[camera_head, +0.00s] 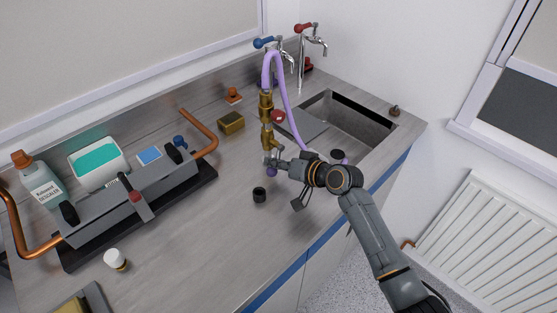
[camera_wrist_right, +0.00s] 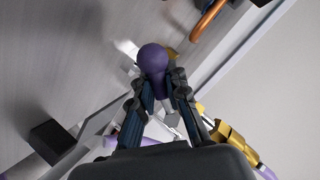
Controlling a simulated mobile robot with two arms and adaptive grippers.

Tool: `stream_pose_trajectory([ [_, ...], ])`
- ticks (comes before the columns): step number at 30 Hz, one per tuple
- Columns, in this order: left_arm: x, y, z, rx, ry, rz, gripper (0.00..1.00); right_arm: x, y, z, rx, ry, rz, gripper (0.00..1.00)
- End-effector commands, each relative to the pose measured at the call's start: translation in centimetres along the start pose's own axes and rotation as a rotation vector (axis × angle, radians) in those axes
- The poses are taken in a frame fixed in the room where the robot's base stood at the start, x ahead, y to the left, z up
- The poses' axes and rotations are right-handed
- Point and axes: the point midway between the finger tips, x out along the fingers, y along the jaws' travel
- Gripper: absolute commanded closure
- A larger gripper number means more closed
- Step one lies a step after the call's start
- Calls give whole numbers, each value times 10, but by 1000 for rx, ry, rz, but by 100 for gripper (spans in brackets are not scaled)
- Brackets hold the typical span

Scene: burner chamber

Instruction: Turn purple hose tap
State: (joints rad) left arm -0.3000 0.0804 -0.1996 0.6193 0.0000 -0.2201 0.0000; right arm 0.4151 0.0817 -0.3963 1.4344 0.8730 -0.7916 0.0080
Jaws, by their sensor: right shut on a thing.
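The purple hose (camera_head: 274,66) loops up from a brass fitting (camera_head: 266,104) and runs down to the sink's near edge. The tap's purple round knob (camera_head: 271,172) shows low at the foot of the brass fitting. My right gripper (camera_head: 274,161) reaches it from the right and is shut on the knob. In the right wrist view the purple knob (camera_wrist_right: 153,58) sits at the fingertips of my right gripper (camera_wrist_right: 157,88), with its rounded end sticking out beyond them. The tap's valve body is mostly hidden by the fingers. My left gripper is not in view.
A sink (camera_head: 350,122) lies behind my right arm, with a blue-handled tap (camera_head: 265,42) and a red-handled tap (camera_head: 305,29) at the wall. A grey burner manifold (camera_head: 130,195) with copper pipes fills the left. A black knob (camera_head: 259,194) stands on the counter nearby.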

Motion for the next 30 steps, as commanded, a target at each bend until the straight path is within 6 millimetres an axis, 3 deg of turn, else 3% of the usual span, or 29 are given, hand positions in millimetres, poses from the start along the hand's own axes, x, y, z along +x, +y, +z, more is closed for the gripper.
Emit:
stream_pose_trajectory([
  [1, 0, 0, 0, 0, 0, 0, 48, 1, 2, 12, 48, -34, -11, 100],
  [4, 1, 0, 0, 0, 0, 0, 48, 1, -2, 12, 135, -53, -46, 100],
  [21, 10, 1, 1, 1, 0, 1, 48, -6, -26, 6, 613, -154, -239, 100],
  [30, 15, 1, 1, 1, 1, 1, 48, -9, -33, 0, 782, -190, -308, 100],
])
